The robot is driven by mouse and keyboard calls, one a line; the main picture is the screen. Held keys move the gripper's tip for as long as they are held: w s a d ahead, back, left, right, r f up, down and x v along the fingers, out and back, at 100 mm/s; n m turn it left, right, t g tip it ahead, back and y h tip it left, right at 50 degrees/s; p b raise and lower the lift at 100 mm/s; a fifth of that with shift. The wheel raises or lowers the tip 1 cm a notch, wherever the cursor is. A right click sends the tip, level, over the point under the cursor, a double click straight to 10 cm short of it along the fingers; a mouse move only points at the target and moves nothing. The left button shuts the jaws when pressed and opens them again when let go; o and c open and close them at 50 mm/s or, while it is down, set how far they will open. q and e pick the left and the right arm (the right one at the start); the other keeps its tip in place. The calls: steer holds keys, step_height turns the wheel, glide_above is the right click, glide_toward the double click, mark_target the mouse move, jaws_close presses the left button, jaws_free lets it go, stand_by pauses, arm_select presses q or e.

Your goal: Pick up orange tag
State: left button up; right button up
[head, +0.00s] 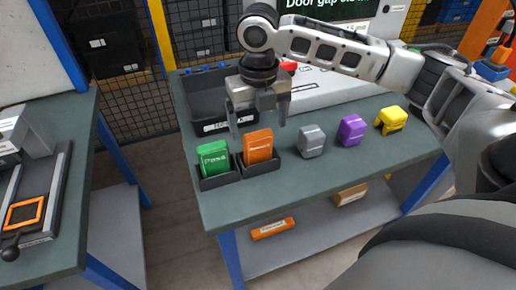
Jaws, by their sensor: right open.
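The orange tag (258,146) stands upright in a small dark holder (262,170) at the front left of the table. A green tag (213,158) stands in a like holder (217,183) just to its left. My right gripper (260,122) points down above and slightly behind the orange tag. Its two fingers are spread and nothing is between them. It looks apart from the tag, though the exact gap is hard to tell. My left gripper does not show.
Grey (312,141), purple (351,130) and yellow (391,120) blocks stand to the right on the table (300,185). A black bin (203,105) is behind the tags. An orange box (272,228) lies on the lower shelf. Another bench (75,215) is at left, across a gap.

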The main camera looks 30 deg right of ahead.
mark_target(258, 133)
step_height(258, 133, down, 6)
steer(key=shift+s+a+r, duration=0.1)
steer(key=shift+s+r, duration=0.05)
stand_by(0.3)
steer(key=c, duration=1.1)
steer(key=shift+r, duration=0.1)
